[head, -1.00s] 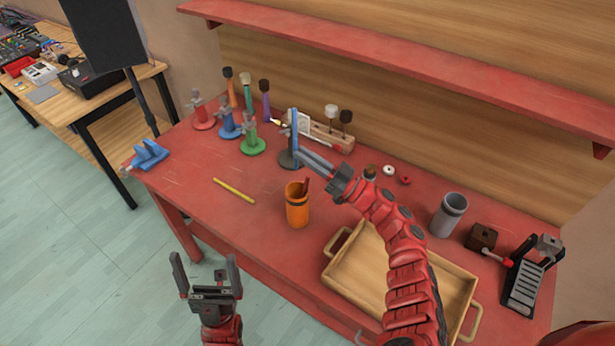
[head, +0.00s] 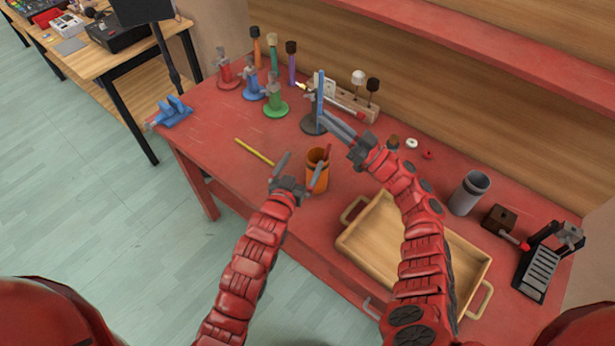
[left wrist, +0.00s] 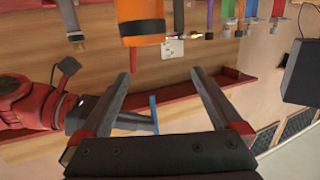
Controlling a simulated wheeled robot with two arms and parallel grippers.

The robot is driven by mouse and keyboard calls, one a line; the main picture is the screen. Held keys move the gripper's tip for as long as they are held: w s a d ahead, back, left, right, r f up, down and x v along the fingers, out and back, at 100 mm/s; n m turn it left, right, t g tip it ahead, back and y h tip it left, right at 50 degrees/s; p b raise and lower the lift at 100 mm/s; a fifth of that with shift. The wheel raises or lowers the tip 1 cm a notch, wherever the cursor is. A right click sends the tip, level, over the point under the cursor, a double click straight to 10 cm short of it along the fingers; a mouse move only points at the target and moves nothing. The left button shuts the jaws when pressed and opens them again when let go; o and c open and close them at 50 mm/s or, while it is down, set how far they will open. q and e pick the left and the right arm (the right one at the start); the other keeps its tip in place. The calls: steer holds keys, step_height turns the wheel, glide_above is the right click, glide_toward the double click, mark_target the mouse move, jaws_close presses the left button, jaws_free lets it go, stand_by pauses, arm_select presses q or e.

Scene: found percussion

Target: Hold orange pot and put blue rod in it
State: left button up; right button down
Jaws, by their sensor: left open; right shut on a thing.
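The orange pot (head: 316,180) stands upright on the red table with a dark red stick in it. My left gripper (head: 304,161) is open beside it; one finger overlaps the pot's front, the other is left of it. In the left wrist view the pot (left wrist: 142,28) appears upside down, beyond the fingertips (left wrist: 161,74). My right gripper (head: 326,117) is shut on the upright blue rod (head: 320,86), behind the pot. The rod (left wrist: 154,113) also shows in the left wrist view. Whether the rod touches the dark stand (head: 309,127) behind it cannot be told.
A yellow stick (head: 254,151) lies left of the pot. A wooden tray (head: 348,243) is at the right front, with a grey cup (head: 468,193) beyond it. Red, blue and green stands (head: 275,108) and a mallet rack (head: 352,107) are at the back.

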mark_target(321, 158)
arm_select(q)
steer(key=f, duration=0.1)
steer(key=d+f+g, duration=0.1)
steer(key=s+f+g, duration=0.1)
steer(key=shift+d+f+y, duration=0.25)
steer(key=shift+d+y, duration=0.05)
steer(key=shift+s+f+g, duration=0.1)
steer(key=shift+f+g, duration=0.15)
steer(key=shift+g, duration=0.05)
steer(key=shift+d+f, duration=0.1)
steer(key=shift+f, duration=0.1)
steer(key=x, duration=1.1)
steer(key=shift+w+d, duration=0.1)
steer(key=shift+w, duration=0.25)
steer(key=shift+c, duration=0.3)
steer(key=shift+f, duration=0.1)
steer(key=c, duration=1.3)
steer(key=shift+c, duration=0.2)
